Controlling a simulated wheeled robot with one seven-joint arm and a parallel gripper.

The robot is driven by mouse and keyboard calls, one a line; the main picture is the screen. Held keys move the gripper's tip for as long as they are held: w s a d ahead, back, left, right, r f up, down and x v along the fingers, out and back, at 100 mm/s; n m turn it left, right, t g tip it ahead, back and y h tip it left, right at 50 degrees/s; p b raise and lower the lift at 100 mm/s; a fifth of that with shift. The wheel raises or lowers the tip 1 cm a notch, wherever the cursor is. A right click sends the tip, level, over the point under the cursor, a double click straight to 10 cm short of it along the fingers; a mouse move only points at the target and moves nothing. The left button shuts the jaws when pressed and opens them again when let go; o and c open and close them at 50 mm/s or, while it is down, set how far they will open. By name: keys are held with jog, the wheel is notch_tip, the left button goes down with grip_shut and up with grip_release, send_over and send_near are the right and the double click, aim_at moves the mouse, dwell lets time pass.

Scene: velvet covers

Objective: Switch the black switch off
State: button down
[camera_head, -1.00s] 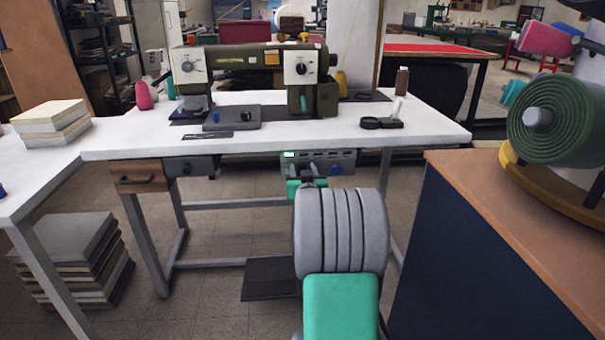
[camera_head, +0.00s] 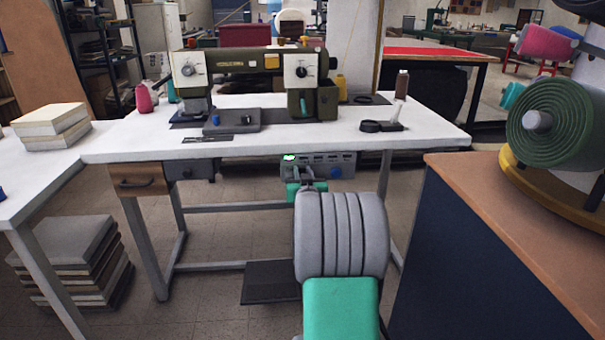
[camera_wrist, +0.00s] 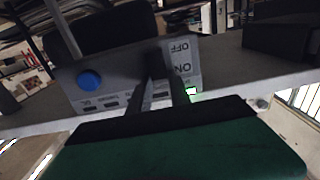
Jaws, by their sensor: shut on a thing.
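The grey control box (camera_head: 335,166) hangs under the front edge of the white sewing table, with a lit green light (camera_head: 288,157) at its left end. In the wrist view the box (camera_wrist: 115,75) appears upside down, with OFF and ON labels and a blue knob (camera_wrist: 89,79). My gripper (camera_head: 303,172) is at the left part of the box front. In the wrist view my gripper (camera_wrist: 162,62) has its dark fingers close together beside the labels, shut on the black switch. The fingers mostly hide the switch, so its position is unclear.
The white sewing table (camera_head: 265,142) bears a sewing machine (camera_head: 250,62) above the box. A wooden-topped cabinet (camera_head: 510,215) stands close on the right. A wooden drawer (camera_head: 138,181) and a grey drawer unit (camera_head: 190,168) hang left of the box. A black pedal (camera_head: 268,282) lies below.

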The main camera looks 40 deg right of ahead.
jog(key=shift+f+b, duration=0.4)
jog(key=shift+b, duration=0.65)
jog(key=shift+s+a+t+h+b, duration=0.15)
jog(key=shift+t+h+b, duration=0.75)
jog(key=shift+b, duration=0.65)
jog(key=c, duration=1.2)
grip_release()
jog(key=shift+s, duration=0.1)
jog(key=p+v, duration=0.1)
jog(key=v, duration=0.6)
jog(key=shift+s+a+p, duration=0.2)
jog(key=shift+s+p, duration=0.05)
jog(key=shift+p, duration=0.05)
